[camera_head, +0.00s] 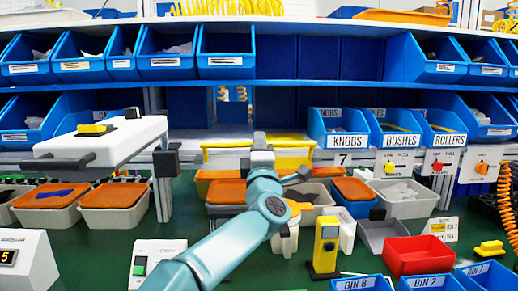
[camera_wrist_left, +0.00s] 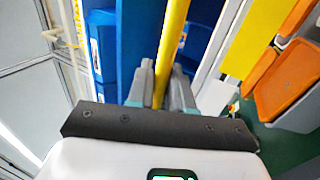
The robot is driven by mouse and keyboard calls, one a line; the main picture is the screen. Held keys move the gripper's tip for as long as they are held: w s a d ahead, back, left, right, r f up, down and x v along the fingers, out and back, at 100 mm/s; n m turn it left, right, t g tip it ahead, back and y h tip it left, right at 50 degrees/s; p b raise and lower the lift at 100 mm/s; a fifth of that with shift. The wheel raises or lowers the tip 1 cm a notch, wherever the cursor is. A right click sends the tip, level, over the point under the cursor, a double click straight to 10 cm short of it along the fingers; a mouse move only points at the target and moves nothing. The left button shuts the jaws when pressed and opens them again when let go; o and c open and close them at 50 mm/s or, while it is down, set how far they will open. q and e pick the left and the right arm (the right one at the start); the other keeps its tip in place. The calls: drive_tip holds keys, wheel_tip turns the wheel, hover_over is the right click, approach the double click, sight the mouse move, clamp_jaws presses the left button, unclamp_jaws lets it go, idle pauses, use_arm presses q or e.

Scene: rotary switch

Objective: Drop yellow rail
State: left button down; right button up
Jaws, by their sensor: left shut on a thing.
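The yellow rail (camera_wrist_left: 174,30) is a long thin bar in the left wrist view. It runs from between my left gripper's fingers (camera_wrist_left: 161,85) up to the top edge of the picture. The left gripper is shut on it. In the head view my left arm reaches up the middle, and the left gripper (camera_head: 262,140) is small and seen from behind, in front of the lower shelf. Yellow strips (camera_head: 292,141) show on both sides of it; I cannot tell which part is the held rail. My right gripper is not in view.
Blue bins (camera_head: 340,128) line the shelves behind. Grey bins with orange lids (camera_head: 112,194) stand on the green bench. A yellow post (camera_head: 326,245), a red bin (camera_head: 418,255) and a white machine (camera_head: 105,140) stand around the arm. Bare green bench (camera_head: 90,245) shows at the front left.

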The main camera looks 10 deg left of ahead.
use_arm(q)
drive_tip(key=shift+d, duration=0.1)
drive_tip(key=c, duration=1.2)
unclamp_jaws()
drive_tip(key=shift+d, duration=0.1)
drive_tip(key=shift+s+f, duration=0.15)
drive_tip(key=shift+s, duration=0.05)
drive_tip(key=shift+b+v, duration=2.55)
drive_tip(key=shift+v, duration=5.35)
